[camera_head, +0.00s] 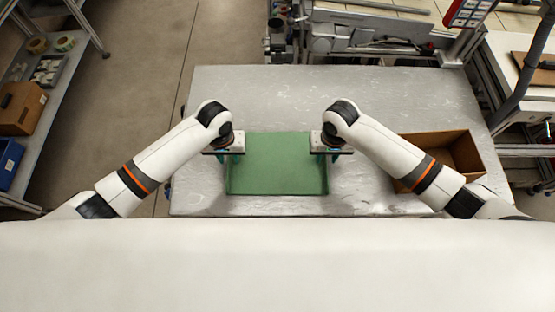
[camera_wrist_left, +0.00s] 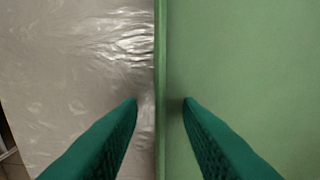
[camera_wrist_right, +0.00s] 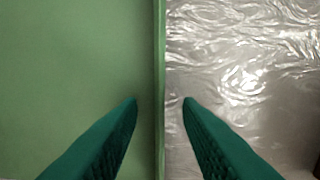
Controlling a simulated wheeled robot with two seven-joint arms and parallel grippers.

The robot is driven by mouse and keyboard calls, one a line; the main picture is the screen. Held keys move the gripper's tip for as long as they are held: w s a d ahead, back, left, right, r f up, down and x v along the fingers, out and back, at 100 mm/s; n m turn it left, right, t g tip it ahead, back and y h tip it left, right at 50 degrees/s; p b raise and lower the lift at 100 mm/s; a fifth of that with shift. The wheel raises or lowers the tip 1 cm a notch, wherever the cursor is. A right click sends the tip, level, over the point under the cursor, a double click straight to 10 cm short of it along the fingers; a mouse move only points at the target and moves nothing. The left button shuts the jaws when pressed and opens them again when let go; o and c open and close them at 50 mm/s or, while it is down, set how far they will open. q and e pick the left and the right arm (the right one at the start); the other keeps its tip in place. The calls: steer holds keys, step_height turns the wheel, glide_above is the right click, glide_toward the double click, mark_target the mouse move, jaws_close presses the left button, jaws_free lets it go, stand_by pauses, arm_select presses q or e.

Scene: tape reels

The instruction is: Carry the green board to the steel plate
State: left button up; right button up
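The green board (camera_head: 277,165) lies on the grey metallic table top (camera_head: 330,90), close to the near edge. It has a low raised rim along its sides. My left gripper (camera_head: 223,155) is at the board's left edge. In the left wrist view its open fingers (camera_wrist_left: 160,101) stand on either side of the rim, with gaps visible. My right gripper (camera_head: 334,155) is at the right edge. In the right wrist view its open fingers (camera_wrist_right: 160,101) straddle that rim, also with gaps. I see no steel plate separate from the metallic table top.
An open brown box (camera_head: 459,152) stands on the table at the right, partly behind my right forearm. The table's far half is clear. Machinery (camera_head: 350,35) stands beyond the far edge. A shelf (camera_head: 52,100) with boxes and tape reels is at the left.

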arm_select(q)
jaws_close()
arm_select(e)
jaws_close()
steer(key=shift+r, duration=0.1)
